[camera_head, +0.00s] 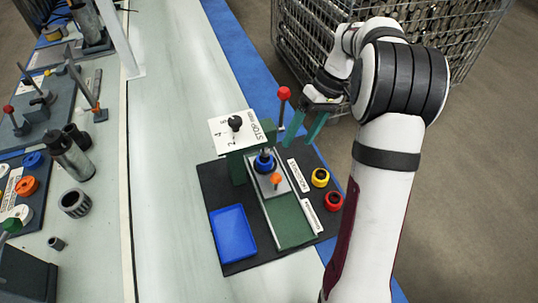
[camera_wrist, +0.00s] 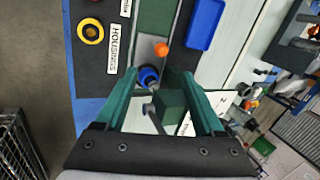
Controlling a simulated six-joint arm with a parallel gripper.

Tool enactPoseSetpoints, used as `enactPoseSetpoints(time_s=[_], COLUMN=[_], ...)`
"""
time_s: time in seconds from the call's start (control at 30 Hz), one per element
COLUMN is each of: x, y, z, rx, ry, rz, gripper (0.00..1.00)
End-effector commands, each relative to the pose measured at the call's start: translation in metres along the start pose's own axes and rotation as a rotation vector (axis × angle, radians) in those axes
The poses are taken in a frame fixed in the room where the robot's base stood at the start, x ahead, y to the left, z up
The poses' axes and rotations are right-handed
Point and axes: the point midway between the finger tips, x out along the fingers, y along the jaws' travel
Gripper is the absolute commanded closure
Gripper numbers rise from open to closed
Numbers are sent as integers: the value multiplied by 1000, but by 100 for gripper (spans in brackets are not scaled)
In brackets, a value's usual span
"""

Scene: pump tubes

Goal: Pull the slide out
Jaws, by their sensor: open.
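The slide is a grey plate (camera_head: 282,188) with an orange knob (camera_head: 276,179), on a green rail (camera_head: 290,222) of the press fixture. A blue ringed part (camera_head: 264,161) sits at its far end, close to the fixture's green upright. The orange knob (camera_wrist: 161,49) and the blue part (camera_wrist: 148,76) also show in the wrist view. My gripper (camera_head: 304,128) is open and empty, above and to the right of the fixture, apart from the knob. In the wrist view its two green fingers (camera_wrist: 160,90) stand wide apart, with the fixture's top beyond them.
A red-ball lever (camera_head: 284,94) stands up close to my gripper. A white STOP plate (camera_head: 222,136) with a black knob tops the fixture. A blue tray (camera_head: 233,233) lies left of the rail; yellow (camera_head: 320,177) and red (camera_head: 333,201) rings lie right of it.

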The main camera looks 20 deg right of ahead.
Motion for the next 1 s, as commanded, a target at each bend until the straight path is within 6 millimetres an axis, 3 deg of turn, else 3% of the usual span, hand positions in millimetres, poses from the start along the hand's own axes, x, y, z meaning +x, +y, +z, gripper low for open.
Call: enactPoseSetpoints(time_s=[0.5, 0.7, 1.0], x=[122, 144, 147], y=[-2, -2, -1], z=[1, 1, 1], rx=[3, 2, 2], ry=[-4, -3, -1], rz=[0, 1, 2], gripper=[30, 30, 30])
